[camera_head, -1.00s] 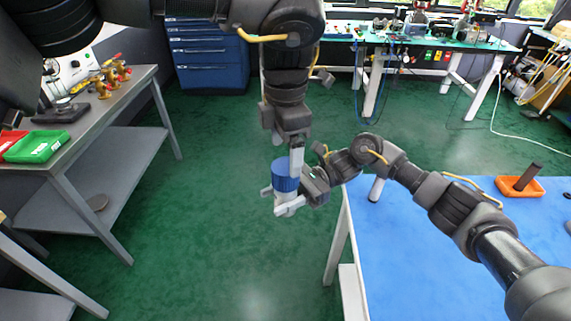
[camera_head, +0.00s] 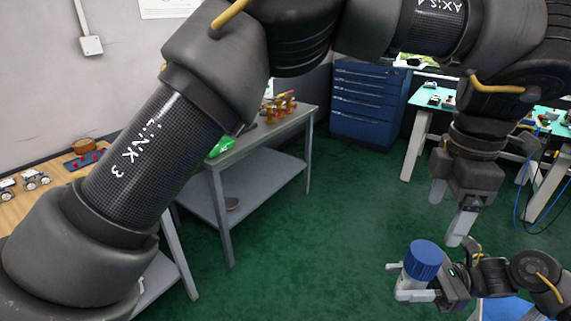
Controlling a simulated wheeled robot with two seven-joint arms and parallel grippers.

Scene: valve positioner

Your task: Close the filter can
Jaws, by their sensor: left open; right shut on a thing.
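The filter can (camera_head: 411,288) is a pale, light grey body with a blue ribbed cap (camera_head: 425,258) sitting on its top. My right gripper (camera_head: 418,282) comes in from the lower right and is shut on the can's body, which it holds up in the air, slightly tilted in view. My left gripper (camera_head: 449,212) hangs down above and to the right of the cap. Its two pale fingers are spread and empty, apart from the cap. Whether the cap is fully seated cannot be told.
A grey bench (camera_head: 262,142) with brass fittings and a green bin (camera_head: 219,147) stands behind. A wooden table (camera_head: 40,205) with small parts is at the left. A blue drawer cabinet (camera_head: 367,108) stands at the back. Green floor lies open between them.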

